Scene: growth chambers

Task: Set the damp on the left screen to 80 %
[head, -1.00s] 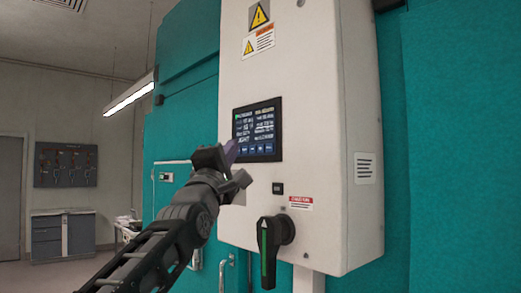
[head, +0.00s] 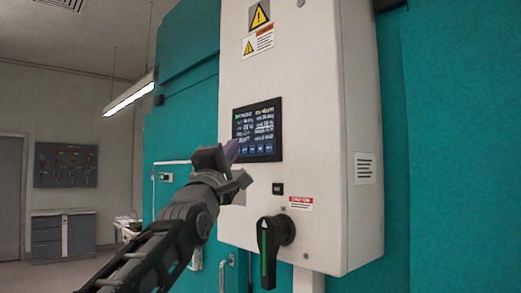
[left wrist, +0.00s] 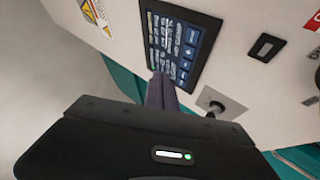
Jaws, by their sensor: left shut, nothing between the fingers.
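The screen (head: 258,130) is a dark panel with small light text in rows and a row of blue buttons along its bottom. It is set in a white cabinet (head: 300,80); its text is too small to read surely. My left gripper (head: 232,150) is shut and empty, its fingertips at the screen's lower left edge. I cannot tell whether the tips touch the glass. My right gripper is not in view.
Below the screen are a small black switch (head: 278,188) and a large black rotary handle (head: 270,250) with a green stripe. Teal chamber walls (head: 455,130) stand around the cabinet. A grey drawer unit (head: 62,235) is far off at left.

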